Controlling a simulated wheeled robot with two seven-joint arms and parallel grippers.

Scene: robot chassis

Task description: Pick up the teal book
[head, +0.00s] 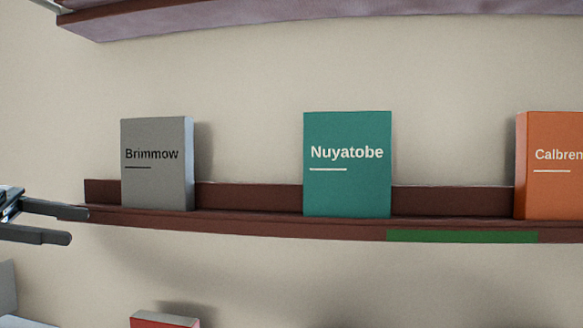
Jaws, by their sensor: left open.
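The teal book (347,190) stands upright on a dark red-brown wall shelf (255,222), cover facing me, with "Nuyatobe" in white letters. It is near the middle of the head view. My left gripper (80,225) is at the left edge, at about shelf height. Its two dark fingers are apart with nothing between them. It is well to the left of the teal book and does not touch it. My right gripper is not in view.
A grey book (156,185) marked "Brimmow" stands between my left gripper and the teal book. An orange book (555,195) stands at the right. A green strip (462,237) marks the shelf front. An upper shelf (300,20) and a red object below (165,321) also show.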

